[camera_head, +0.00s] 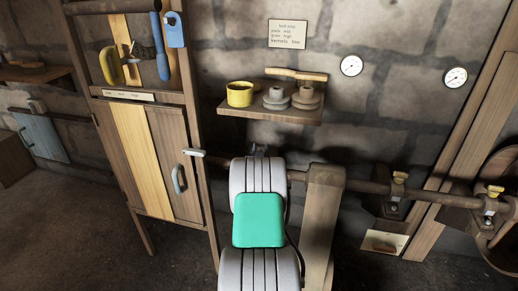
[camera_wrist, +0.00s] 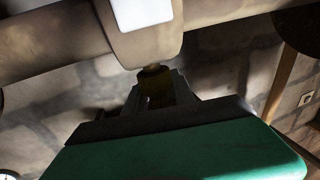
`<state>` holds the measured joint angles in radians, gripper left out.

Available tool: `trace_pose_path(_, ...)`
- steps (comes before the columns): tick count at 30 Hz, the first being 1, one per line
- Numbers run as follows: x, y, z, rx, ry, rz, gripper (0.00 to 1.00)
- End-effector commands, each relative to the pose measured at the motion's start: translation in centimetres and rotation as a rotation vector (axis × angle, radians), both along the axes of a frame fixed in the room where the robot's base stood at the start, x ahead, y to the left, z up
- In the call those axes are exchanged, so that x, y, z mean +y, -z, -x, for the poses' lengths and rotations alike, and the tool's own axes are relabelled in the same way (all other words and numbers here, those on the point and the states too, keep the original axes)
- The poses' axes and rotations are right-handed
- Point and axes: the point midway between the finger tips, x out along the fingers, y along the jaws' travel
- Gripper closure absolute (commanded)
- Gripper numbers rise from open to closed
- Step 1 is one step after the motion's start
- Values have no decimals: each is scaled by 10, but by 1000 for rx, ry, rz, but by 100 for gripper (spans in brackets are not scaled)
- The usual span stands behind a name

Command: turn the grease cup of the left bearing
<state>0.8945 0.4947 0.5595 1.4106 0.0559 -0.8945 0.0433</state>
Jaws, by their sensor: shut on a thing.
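In the wrist view my gripper (camera_wrist: 155,88) is shut on a small dark-yellow grease cup (camera_wrist: 154,72). The fingers cover most of the cup. The cup sits against a rounded grey-brown bearing housing (camera_wrist: 145,45) with a pale plate on it, on a thick shaft (camera_wrist: 45,45). Two other bearings on the right part of the shaft carry yellow grease cups, one nearer the middle (camera_head: 399,176) and one farther right (camera_head: 494,190). How far the held cup is turned cannot be told.
A wooden cabinet (camera_head: 150,160) stands left of my arm. A shelf (camera_head: 245,112) with a yellow pot (camera_head: 239,94) and grey parts is on the wall above. Two gauges (camera_head: 351,66) hang on the wall.

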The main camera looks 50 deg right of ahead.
Motion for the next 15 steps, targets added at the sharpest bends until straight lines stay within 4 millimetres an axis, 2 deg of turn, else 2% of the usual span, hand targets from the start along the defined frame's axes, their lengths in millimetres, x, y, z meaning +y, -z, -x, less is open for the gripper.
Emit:
trace_pose_path(1, 3, 4, -5, 0, 30, 4, 100)
trace_pose_path(9, -1, 12, 1, -6, 271, 2, 100)
trace_pose_path(15, -4, 10, 7, -8, 449, 0, 100)
